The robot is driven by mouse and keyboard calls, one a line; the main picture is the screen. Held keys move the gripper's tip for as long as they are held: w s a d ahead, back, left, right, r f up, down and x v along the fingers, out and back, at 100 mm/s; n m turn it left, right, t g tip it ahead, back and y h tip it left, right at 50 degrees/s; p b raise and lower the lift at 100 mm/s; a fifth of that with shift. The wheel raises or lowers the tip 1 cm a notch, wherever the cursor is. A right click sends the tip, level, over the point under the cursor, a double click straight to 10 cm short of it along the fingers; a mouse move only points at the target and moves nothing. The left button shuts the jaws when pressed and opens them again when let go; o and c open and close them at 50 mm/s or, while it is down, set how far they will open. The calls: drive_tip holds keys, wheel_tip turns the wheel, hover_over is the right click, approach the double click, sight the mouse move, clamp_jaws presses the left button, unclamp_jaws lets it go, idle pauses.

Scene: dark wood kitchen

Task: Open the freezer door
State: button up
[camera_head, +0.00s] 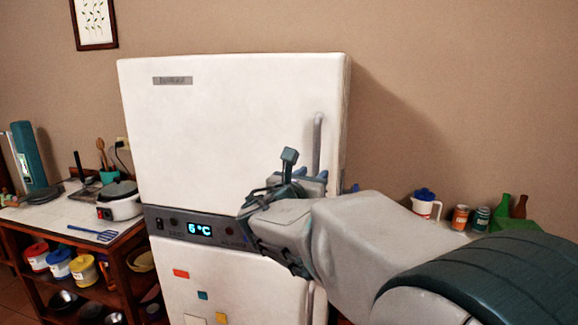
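A white two-door fridge-freezer (136,200) stands against the wall. Its upper door (220,125) looks shut, with a grey vertical handle (318,140) near its right edge. The lower door (240,285) also looks shut, and part of its handle shows beside my arm. A dark panel between the doors shows "6°C" (200,230). My gripper (292,168) is in front of the fridge, just left of and below the upper handle. Its fingers are partly hidden by my wrist, and I cannot tell whether they touch the handle or how far apart they are.
A wooden counter (50,220) at left holds a rice cooker (120,203), a blue spatula (92,233) and utensils, with jars and pans on shelves below. At right, behind my arm, a pitcher (425,207), cans and bottles stand on another surface.

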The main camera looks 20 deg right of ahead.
sight(315, 172)
drive_tip(key=shift+x, duration=1.55)
